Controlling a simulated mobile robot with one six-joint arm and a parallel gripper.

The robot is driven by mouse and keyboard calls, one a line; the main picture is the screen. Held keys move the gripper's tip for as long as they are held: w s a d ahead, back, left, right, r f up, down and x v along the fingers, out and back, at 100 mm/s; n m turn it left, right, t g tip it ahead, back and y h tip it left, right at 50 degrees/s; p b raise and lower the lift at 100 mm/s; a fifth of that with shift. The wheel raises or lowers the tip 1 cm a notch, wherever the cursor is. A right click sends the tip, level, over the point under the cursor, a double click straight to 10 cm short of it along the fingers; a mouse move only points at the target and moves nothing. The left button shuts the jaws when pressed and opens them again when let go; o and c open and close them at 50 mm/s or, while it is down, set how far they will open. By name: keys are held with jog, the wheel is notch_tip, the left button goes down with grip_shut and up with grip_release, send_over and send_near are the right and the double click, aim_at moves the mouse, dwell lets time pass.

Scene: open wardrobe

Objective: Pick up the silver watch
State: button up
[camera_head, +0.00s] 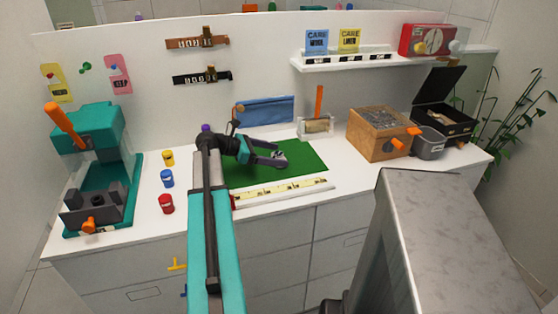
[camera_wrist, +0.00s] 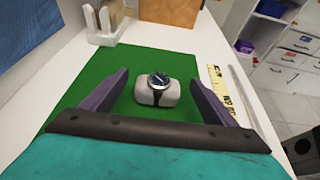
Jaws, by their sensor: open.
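The silver watch (camera_wrist: 160,80) has a dark face and a dark strap. It sits around a small white cushion (camera_wrist: 147,98) on the green mat (camera_wrist: 75,95). In the head view the watch (camera_head: 279,156) is small and partly hidden by my gripper. My gripper (camera_head: 278,156) is open, low over the mat. In the wrist view its two purple fingers (camera_wrist: 158,88) stand apart, one on each side of the cushion and watch. I see a gap between each finger and the cushion, so neither appears to touch it.
A yellow ruler (camera_head: 275,194) lies along the mat's front edge. A white holder (camera_head: 316,129) with an orange handle stands behind the mat, and a wooden box (camera_head: 372,138) to its right. Small coloured jars, such as the blue one (camera_head: 167,178), stand left of my arm.

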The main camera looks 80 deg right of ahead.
jog(key=shift+x, duration=1.15)
jog(key=c, duration=1.1)
jog(key=shift+c, duration=0.2)
jog(key=shift+r, duration=0.1)
